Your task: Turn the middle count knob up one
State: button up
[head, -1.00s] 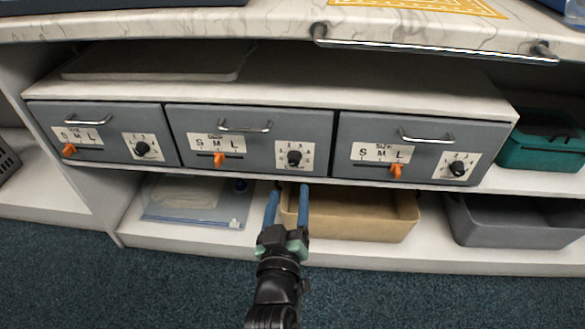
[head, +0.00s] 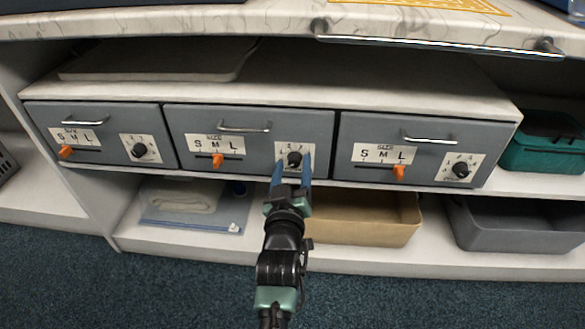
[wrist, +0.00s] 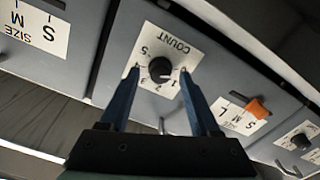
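The middle count knob (head: 294,159) is a round black knob on a white numbered plate, on the front of the middle grey drawer (head: 190,118). It also shows upside down in the wrist view (wrist: 160,69), under the word COUNT. I cannot read its exact setting. My gripper (head: 292,167) is open in front of the plate. In the wrist view my gripper (wrist: 159,76) has one blue finger on each side of the knob, with gaps between fingers and knob. The fingers cover parts of the plate's side edges.
The middle drawer's orange size slider (head: 218,160) is left of the knob, with a metal handle (head: 245,128) above. The left knob (head: 140,150) and right knob (head: 460,170) are on neighbouring drawers. A tan bin (head: 365,222) stands on the shelf below.

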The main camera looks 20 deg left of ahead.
grip_shut()
jog(key=shift+m, duration=0.3)
jog(key=m, duration=0.4)
jog(key=shift+p, duration=0.4)
jog(key=shift+d+m+p, duration=0.1)
jog(key=shift+m+p, duration=0.55)
jog(key=shift+m, duration=1.45)
jog(key=shift+o, duration=0.6)
grip_release()
